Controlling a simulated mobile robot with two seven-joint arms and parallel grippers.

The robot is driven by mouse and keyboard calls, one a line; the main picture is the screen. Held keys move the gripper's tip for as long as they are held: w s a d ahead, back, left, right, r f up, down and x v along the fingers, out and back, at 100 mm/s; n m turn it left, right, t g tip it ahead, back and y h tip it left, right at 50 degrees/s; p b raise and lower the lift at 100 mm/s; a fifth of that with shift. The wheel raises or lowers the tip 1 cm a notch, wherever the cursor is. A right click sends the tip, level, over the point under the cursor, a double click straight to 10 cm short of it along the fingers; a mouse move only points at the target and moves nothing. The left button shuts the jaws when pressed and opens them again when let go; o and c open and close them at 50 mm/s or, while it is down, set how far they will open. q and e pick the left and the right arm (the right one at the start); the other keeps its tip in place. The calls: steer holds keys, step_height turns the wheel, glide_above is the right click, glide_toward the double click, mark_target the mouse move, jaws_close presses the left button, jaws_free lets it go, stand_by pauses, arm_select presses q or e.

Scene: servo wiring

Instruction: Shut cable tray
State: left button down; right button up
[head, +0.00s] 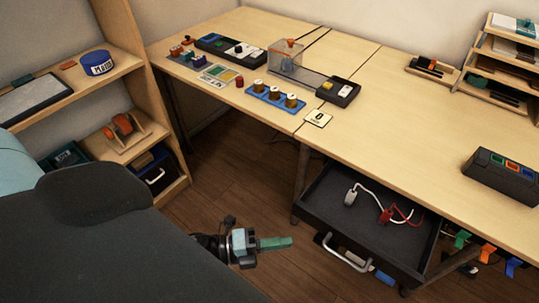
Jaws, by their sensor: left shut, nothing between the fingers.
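The cable tray (324,224) is a dark drawer under the desk, pulled out toward me. A light grey bar handle (346,254) runs across its front. Inside lie a white cable with a plug (351,196) and a red cable (386,215). My left gripper (288,242) is shut and empty, with teal fingers pointing right. In the picture it is left of the tray's front, apart from the handle. My right gripper is not in view.
The wooden desk (390,130) spans above the tray, with servo parts and a dark box (502,175) on it. Coloured clips (487,252) hang under its right edge. A shelf unit (150,100) stands at left. Wooden floor (235,175) is clear between shelf and tray.

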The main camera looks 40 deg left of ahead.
mark_target(328, 225)
arm_select(q)
steer(key=w+d, duration=0.1)
steer(key=w, duration=0.1)
steer(key=w+d, duration=0.1)
steer(key=w, duration=0.1)
steer(key=w+d, duration=0.2)
steer(key=shift+w+p, duration=0.3)
steer(key=shift+w, duration=0.55)
